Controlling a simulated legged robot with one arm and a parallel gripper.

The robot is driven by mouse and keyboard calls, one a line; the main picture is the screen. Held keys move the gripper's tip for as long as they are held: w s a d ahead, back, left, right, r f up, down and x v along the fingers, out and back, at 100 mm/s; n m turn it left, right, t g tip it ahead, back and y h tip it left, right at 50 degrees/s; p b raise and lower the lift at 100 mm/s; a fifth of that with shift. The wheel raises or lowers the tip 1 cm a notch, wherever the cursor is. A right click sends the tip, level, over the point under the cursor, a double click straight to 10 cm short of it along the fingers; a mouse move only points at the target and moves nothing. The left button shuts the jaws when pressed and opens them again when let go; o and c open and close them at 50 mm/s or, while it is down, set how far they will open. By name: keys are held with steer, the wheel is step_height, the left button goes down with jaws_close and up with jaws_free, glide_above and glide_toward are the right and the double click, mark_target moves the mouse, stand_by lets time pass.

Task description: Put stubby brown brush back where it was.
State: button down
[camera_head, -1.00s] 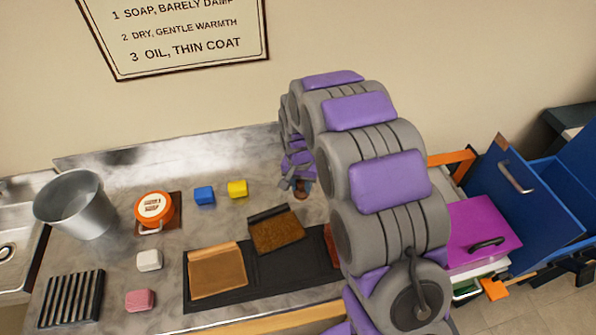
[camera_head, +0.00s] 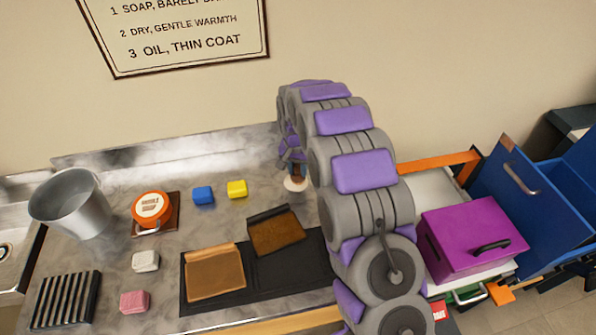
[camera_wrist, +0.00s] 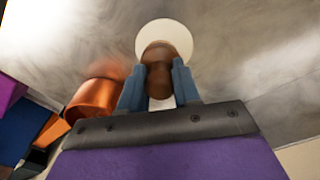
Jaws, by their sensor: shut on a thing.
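My gripper (camera_head: 294,166) is shut on the stubby brown brush (camera_wrist: 164,62), with blue-grey fingers on both sides of it in the wrist view. In the head view the brush (camera_head: 297,176) is small and partly covered by my gripper, over the back of the grey counter. A round white disc (camera_wrist: 179,30) shows around the brush's far end; it also shows in the head view (camera_head: 293,186). I cannot tell whether the disc is part of the brush or a separate thing under it, or whether they touch.
A copper-coloured vessel (camera_wrist: 92,99) is close beside my gripper. Yellow (camera_head: 237,189) and blue (camera_head: 203,195) blocks, an orange-lidded tin (camera_head: 151,205) and a metal bucket (camera_head: 70,205) stand left. A black mat (camera_head: 260,277) lies in front. A magenta box (camera_head: 470,238) is right of my arm.

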steer(key=shift+a+f, duration=0.3)
steer(key=shift+f, duration=0.15)
steer(key=shift+a, duration=0.4)
steer(key=c, duration=1.1)
jaws_free()
steer(key=shift+d, duration=0.15)
steer(key=shift+c, duration=0.2)
steer(key=o, duration=0.3)
steer(key=shift+d+r, duration=0.1)
steer(key=shift+d, duration=0.4)
steer(key=shift+o, duration=0.2)
steer(key=shift+a, duration=0.15)
